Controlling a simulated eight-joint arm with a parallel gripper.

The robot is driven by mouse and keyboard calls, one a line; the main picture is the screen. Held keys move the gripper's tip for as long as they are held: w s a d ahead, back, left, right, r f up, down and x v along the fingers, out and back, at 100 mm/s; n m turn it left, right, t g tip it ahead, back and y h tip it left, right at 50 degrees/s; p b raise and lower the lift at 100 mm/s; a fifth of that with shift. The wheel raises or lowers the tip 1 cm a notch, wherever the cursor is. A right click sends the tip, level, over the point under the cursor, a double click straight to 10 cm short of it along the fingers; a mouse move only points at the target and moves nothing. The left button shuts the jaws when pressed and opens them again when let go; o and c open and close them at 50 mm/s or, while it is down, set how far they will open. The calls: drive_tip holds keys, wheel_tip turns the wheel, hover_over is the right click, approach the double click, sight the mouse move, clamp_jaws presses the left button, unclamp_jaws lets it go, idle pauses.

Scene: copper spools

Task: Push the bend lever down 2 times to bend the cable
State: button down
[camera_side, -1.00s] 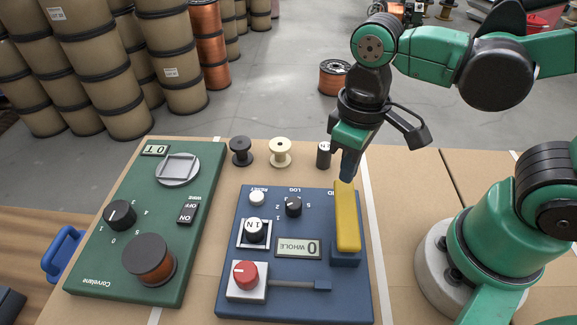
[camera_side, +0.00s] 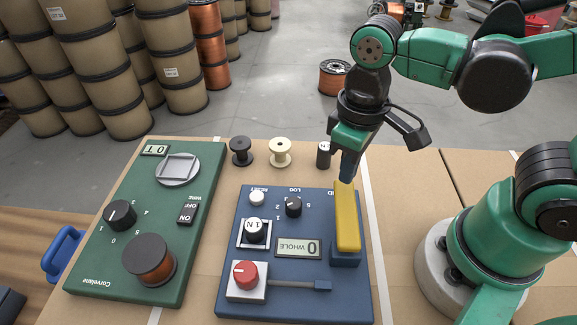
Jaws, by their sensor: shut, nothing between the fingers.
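The yellow lever (camera_side: 347,218) stands at the right side of the blue panel (camera_side: 228,290), raised from a dark blue base block (camera_side: 345,258). My gripper (camera_side: 347,178) points down at the far, upper end of the yellow lever. Its fingers are shut with nothing between them, and the tips are at or just above the lever's end; whether they touch it I cannot tell. The blue panel's display (camera_side: 299,248) reads 0 beside the word WHOLE. No cable can be made out.
On the blue panel are a red knob (camera_side: 245,274), a black knob (camera_side: 293,206) and a white button (camera_side: 257,199). A green panel (camera_side: 100,270) lies to the left. A black spool (camera_side: 240,151), a cream spool (camera_side: 280,152) and a dark cylinder (camera_side: 323,155) stand behind the blue panel.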

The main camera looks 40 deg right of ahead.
sight(345, 187)
drive_tip(key=shift+f, duration=1.95)
idle(0.4)
drive_tip(key=shift+r, duration=3.75)
drive_tip(key=w+d+m+t, duration=0.3)
drive_tip(key=w+d+t, duration=0.3)
drive_tip(key=t, duration=0.1)
drive_tip(key=shift+w+r, duration=0.2)
drive_tip(key=shift+r, duration=0.05)
drive_tip(key=shift+d, duration=0.1)
